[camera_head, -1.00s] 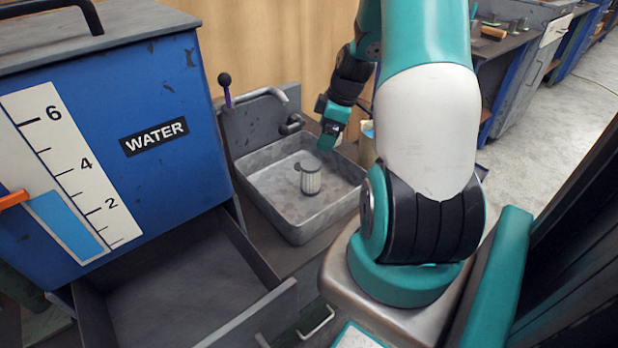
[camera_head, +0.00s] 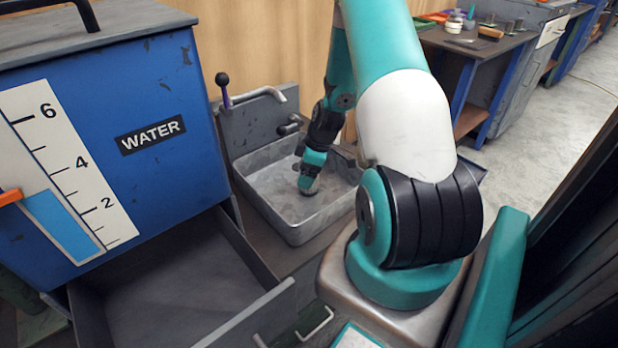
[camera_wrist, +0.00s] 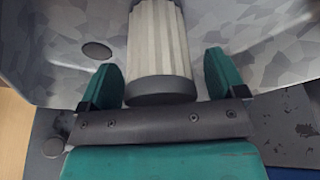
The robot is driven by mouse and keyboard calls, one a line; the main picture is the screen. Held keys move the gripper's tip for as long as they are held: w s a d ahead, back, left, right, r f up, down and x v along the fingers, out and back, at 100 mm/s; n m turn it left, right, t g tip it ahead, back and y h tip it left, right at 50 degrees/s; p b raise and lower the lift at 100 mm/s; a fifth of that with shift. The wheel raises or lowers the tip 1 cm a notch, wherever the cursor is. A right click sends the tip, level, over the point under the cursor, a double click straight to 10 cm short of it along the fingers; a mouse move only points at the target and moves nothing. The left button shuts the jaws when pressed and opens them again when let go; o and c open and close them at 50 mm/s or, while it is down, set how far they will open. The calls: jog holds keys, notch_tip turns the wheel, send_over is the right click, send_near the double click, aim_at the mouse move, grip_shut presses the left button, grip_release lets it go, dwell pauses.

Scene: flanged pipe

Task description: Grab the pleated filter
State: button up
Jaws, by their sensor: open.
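The pleated filter (camera_wrist: 158,45) is a pale ribbed cylinder with a dark grey end cap. In the wrist view it lies between the two teal fingers of my gripper (camera_wrist: 165,80), with a gap on each side. My gripper is open around it and not shut on it. In the head view my gripper (camera_head: 308,185) is down inside the metal sink (camera_head: 270,212), and the filter is hidden behind it there.
A tap (camera_head: 265,95) and a purple lever with a black knob (camera_head: 223,90) stand at the sink's back left. A blue water tank (camera_head: 165,170) stands left of the sink, above an open dark tray (camera_head: 180,285). A workbench (camera_head: 475,45) is at the back right.

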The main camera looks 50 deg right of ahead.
jog(key=shift+c, duration=0.2)
jog(key=c, duration=1.1)
